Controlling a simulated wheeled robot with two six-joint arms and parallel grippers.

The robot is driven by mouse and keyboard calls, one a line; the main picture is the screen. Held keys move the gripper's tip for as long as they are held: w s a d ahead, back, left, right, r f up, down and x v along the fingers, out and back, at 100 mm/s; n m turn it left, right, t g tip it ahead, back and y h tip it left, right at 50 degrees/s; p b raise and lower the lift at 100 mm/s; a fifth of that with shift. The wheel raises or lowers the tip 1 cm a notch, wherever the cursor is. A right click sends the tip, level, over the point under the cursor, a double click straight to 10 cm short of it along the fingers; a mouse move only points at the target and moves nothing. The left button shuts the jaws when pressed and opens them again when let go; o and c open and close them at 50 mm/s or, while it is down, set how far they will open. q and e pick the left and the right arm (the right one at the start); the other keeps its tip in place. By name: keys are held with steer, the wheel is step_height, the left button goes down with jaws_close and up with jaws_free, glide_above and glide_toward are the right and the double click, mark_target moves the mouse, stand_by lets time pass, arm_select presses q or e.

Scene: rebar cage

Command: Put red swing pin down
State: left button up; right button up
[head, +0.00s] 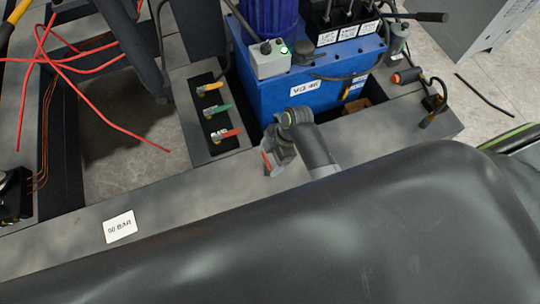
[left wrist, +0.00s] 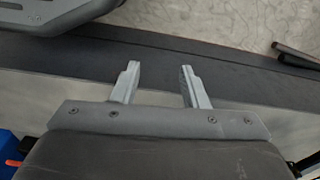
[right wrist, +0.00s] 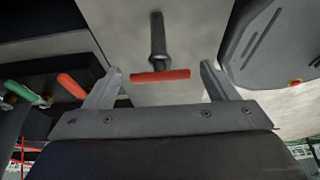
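The red swing pin, a dark shaft with a red crossbar, shows in the right wrist view (right wrist: 160,77) over the grey beam top. Its red part also shows in the head view (head: 267,161), right beside my right gripper (head: 278,152). In the right wrist view my right gripper (right wrist: 163,82) is open, with the crossbar between its fingertips and a gap on each side. I cannot tell whether the pin rests on the beam. My left gripper (left wrist: 158,82) is open and empty in the left wrist view; the head view does not show it.
A grey beam (head: 180,200) with a "50 BAR" label (head: 120,227) runs across the front. Behind stand a blue hydraulic unit (head: 285,93) and a panel of yellow, green and red levers (head: 218,110). Red cables (head: 90,110) hang at left.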

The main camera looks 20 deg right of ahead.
steer(key=shift+r, duration=0.1)
steer(key=shift+r, duration=0.15)
arm_select(q)
steer(key=s+a+f+p, duration=0.2)
steer(key=s+f+p, duration=0.1)
steer(key=f, duration=0.5)
steer(key=shift+s+y, duration=0.2)
steer(key=shift+y, duration=0.1)
arm_select(e)
steer(key=v, duration=1.1)
steer(key=shift+d+r, duration=0.15)
steer(key=shift+r, duration=0.2)
arm_select(q)
steer(key=shift+a+f, duration=0.1)
